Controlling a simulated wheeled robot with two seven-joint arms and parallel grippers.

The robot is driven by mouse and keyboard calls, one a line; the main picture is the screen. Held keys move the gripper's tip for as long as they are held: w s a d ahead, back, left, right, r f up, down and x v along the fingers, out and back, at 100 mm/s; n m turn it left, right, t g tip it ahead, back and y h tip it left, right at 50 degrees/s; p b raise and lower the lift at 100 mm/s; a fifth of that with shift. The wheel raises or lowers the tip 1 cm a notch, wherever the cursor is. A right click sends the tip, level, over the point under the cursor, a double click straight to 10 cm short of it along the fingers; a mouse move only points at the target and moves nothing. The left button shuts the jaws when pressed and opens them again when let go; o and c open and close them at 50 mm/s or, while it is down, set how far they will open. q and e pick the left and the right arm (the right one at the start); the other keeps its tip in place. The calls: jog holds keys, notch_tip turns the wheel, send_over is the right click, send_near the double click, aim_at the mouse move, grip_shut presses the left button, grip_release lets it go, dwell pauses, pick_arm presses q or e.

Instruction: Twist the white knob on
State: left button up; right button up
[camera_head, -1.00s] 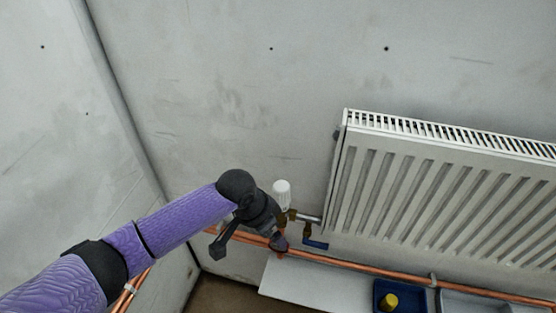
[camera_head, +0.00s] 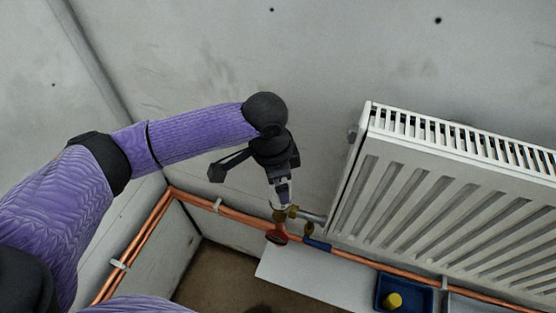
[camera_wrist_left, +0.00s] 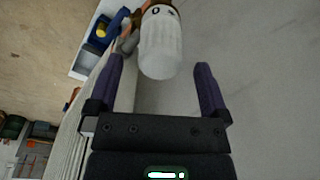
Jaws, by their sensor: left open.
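The white ribbed knob (camera_wrist_left: 160,45) shows large in the left wrist view, with dark marks on its collar. In the head view only a sliver of the knob (camera_head: 277,203) shows under my gripper, above the brass valve (camera_head: 292,211) at the radiator's lower left. My left gripper (camera_head: 282,192) points down over the knob. In the wrist view my left gripper (camera_wrist_left: 159,63) is open, with the knob's rounded end between the fingertips and gaps on both sides. How deep the knob sits between the fingers is unclear. My right gripper is not in view.
The white radiator (camera_head: 450,190) stands right of the valve. Copper pipes (camera_head: 375,265) run along the wall below. A red handle (camera_head: 277,236) and a blue part (camera_head: 317,245) sit near the valve. A blue tray (camera_head: 380,295) holds a yellow piece (camera_head: 393,300). The wall above is clear.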

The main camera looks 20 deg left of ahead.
pick_arm(q)
jog(key=f, duration=0.2)
jog(key=f+b, duration=0.1)
jog(key=f, duration=0.1)
jog(key=shift+w+d+f, duration=0.1)
jog(key=shift+w+d, duration=0.05)
jog(key=shift+d, duration=0.05)
jog(key=c, duration=1.3)
jog(key=shift+p, duration=0.3)
jog(key=shift+f, duration=0.2)
